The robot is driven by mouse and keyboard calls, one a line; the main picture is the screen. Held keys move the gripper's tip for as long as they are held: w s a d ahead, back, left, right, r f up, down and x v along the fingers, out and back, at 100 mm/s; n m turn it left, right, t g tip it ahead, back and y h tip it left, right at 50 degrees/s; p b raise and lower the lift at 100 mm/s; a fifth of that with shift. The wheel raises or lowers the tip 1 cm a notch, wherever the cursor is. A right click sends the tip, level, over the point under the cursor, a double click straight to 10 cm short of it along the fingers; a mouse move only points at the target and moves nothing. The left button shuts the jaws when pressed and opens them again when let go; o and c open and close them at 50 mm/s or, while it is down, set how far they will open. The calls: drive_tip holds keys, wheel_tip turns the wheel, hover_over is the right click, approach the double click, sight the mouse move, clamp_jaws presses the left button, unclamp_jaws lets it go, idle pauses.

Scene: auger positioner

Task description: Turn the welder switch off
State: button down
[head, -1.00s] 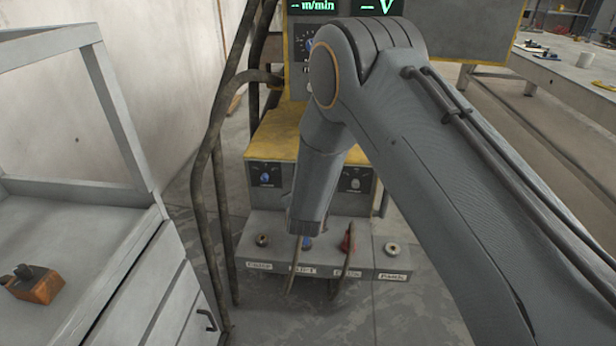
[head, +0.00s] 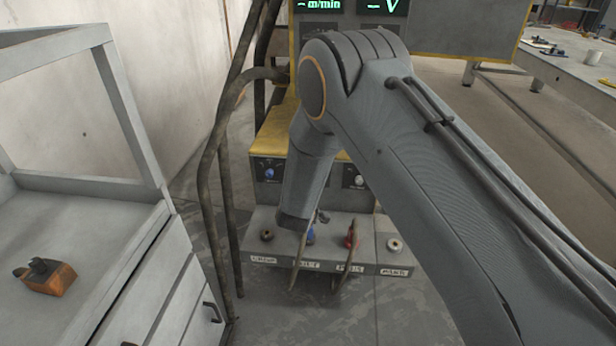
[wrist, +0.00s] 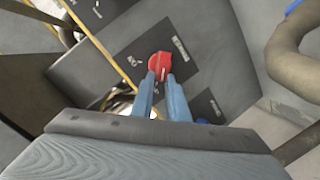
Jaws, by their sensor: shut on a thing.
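The red welder switch (wrist: 160,66) sits on a dark plate on the welder's grey face, in the wrist view. The two blue fingers of my gripper (wrist: 160,76) reach up to it from below and are shut on its near part. A small white mark shows on the switch. In the head view my arm covers the switch and the fingertips. The welder (head: 440,32) stands ahead, with a yellow ledge and green-lit displays at its top.
Dark cables (head: 216,170) hang left of the welder. Several labelled sockets line its low front ledge (head: 372,257). A grey cabinet (head: 150,270) with an orange-brown block (head: 50,280) stands left. A worktable (head: 572,70) is far right. In the wrist view, a thick pipe (wrist: 290,60) is at right.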

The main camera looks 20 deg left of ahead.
drive_tip(key=c, duration=1.7)
unclamp_jaws()
drive_tip(key=shift+s, duration=0.1)
drive_tip(key=shift+v, duration=3.8)
